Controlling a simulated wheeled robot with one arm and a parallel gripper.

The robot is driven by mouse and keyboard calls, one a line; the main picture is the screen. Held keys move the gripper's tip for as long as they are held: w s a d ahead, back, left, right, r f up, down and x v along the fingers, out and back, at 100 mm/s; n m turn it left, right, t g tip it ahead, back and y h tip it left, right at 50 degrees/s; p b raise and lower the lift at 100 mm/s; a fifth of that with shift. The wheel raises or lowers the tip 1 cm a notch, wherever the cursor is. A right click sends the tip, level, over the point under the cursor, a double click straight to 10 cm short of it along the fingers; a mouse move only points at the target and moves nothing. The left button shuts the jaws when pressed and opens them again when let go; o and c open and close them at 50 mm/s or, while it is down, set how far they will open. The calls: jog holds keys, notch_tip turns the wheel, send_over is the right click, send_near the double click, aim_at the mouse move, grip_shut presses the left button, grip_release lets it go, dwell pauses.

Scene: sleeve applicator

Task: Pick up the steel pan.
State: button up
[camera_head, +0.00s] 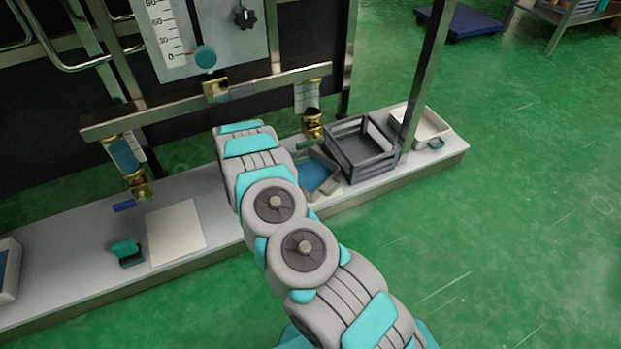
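A shallow, pale metallic pan (427,128) lies at the right end of the low bench, behind a steel post; it looks most like the steel pan, though I cannot be sure. A smaller grey-rimmed tray with a blue inside (316,176) sits further left on the bench, partly hidden by my arm. Another pale tray with a blue inside (9,268) is cut off at the left edge. My arm reaches from the bottom right up to the middle of the view. My gripper is not visible, so its hold cannot be seen.
A dark grey open crate (360,148) stands between the blue-inside tray and the right pan. A pale flat sheet (175,232) and a small teal block (127,252) lie on the left bench. A steel rail (205,100) with brass fittings hangs above.

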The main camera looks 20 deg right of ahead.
grip_shut()
dwell(1.1)
